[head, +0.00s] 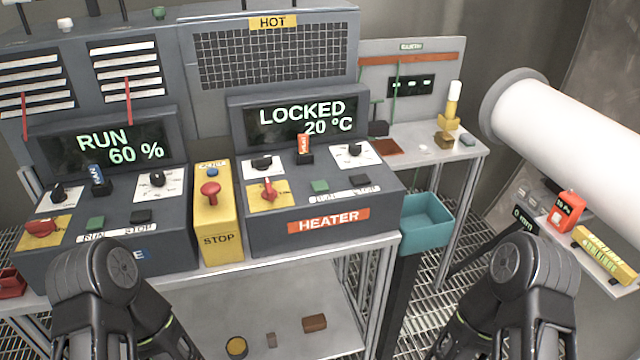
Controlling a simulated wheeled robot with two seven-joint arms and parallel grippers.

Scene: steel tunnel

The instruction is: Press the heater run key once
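The heater console (285,228) stands at the centre, with an orange HEATER label on its front. Its display (301,117) reads LOCKED and 20 °C. The green run key (319,186) is on the sloped panel, with a dark stop key (361,180) to its right. A red rotary handle (267,190) on a yellow plate is to the left of the keys. An orange-tagged switch (304,146) stands behind them, between a black knob (262,162) and a dial (352,150). Both my arms show at the bottom edge, but neither gripper is in view.
A similar console (110,245) on the left reads RUN 60 %. A yellow STOP box (220,222) with a red button stands between the consoles. A teal bin (426,222) hangs to the right. A white cylinder (560,130) lies at the far right.

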